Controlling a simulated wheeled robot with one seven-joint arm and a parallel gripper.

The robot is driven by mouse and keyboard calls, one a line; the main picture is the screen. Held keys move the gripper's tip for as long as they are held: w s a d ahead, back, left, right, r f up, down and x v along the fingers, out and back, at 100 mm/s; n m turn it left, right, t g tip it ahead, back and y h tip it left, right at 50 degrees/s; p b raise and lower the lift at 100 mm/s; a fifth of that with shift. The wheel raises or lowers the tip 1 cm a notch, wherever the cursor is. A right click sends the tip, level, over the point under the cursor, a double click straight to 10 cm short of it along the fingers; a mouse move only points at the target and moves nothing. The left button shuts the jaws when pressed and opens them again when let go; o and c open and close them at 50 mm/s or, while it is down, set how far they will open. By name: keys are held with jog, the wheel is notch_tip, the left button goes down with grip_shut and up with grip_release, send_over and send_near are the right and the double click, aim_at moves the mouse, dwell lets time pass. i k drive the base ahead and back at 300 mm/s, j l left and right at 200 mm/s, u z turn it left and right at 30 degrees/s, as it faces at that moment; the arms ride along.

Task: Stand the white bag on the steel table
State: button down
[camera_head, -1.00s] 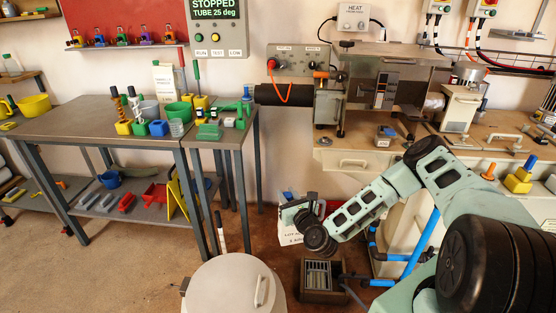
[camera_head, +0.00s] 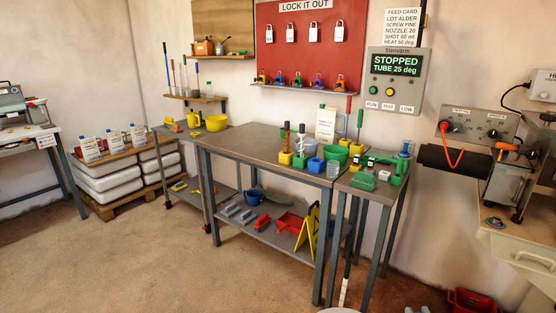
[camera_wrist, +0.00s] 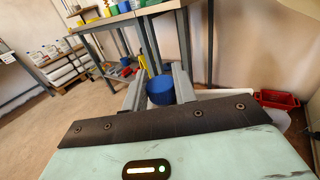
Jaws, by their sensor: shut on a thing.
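My gripper (camera_wrist: 158,78) shows in the wrist view, its two grey fingers closed around a rounded blue part. I take this to be the top of the white bag; the bag's body is mostly hidden by my gripper. A white surface to the right (camera_wrist: 240,96) may be part of the bag, but I cannot tell. The steel table (camera_head: 240,143), with a grey top and dark legs, stands in the middle of the head view. Its edge and legs show at the top of the wrist view.
The table's left and middle top is clear. A red crate (camera_wrist: 277,99) lies right.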

aim_at(272, 152)
jog(key=i+j, duration=0.1)
jog(key=j, duration=0.3)
jog(key=j+u, duration=0.1)
jog(key=j, duration=0.25)
jog(key=i+j, duration=0.2)
jog(key=j, duration=0.2)
jog(key=i+j+u, duration=0.1)
jog(key=j, duration=0.25)
jog(key=i+j, duration=0.1)
jog(key=j, duration=0.3)
jog(key=i+j+u, duration=0.1)
jog(key=i+j, duration=0.2)
jog(key=i+j+u, duration=0.1)
jog(key=i+j, duration=0.2)
jog(key=i, duration=0.2)
jog(key=i+j, duration=0.25)
jog(key=i, duration=0.2)
jog(key=u, duration=0.05)
